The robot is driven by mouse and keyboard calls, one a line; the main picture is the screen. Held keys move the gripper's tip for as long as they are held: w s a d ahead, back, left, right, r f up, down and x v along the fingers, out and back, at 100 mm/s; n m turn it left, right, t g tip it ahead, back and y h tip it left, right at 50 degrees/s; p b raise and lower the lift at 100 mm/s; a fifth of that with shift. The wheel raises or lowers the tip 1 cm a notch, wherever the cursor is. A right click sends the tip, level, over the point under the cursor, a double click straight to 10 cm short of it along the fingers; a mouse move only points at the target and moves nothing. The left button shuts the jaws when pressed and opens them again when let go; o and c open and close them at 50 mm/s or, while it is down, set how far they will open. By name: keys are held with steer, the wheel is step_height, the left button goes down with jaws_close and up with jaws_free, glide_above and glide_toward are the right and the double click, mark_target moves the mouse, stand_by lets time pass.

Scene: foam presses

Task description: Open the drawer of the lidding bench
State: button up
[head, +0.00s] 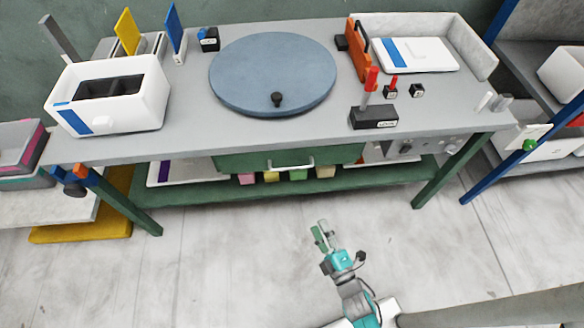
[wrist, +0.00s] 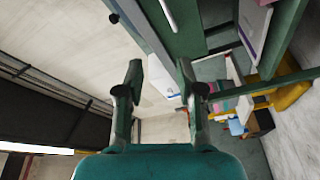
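The lidding bench (head: 190,85) is a grey-topped table on green legs. Its drawer has a green front (head: 240,161) under the tabletop's front edge and looks closed, with a white bar handle (head: 290,164). My gripper (head: 321,232) is in front of the bench, below and slightly right of the handle, apart from it. In the wrist view my gripper (wrist: 158,75) has its two fingers spread with nothing between them. That view is turned, and a green panel (wrist: 188,32) with a white bar (wrist: 168,14) shows at its top, beyond the fingers.
A round blue-grey disc (head: 270,70), a white box (head: 110,92) and a black block with a red-tipped lever (head: 373,117) stand on the bench. A green lower shelf (head: 200,190) holds small coloured blocks (head: 298,174). The floor (head: 230,270) before the bench is clear.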

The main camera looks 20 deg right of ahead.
mark_target(292, 168)
steer(key=w+n, duration=0.2)
steer(key=w, duration=0.5)
steer(key=w+n+y, duration=0.1)
steer(key=w+n, duration=0.1)
steer(key=w, duration=0.6)
steer(key=w+n+t, duration=0.1)
steer(key=w+n, duration=0.1)
steer(key=w, duration=0.5)
steer(key=shift+w+f+y, duration=0.1)
steer(key=shift+w+y, duration=0.3)
jaws_close()
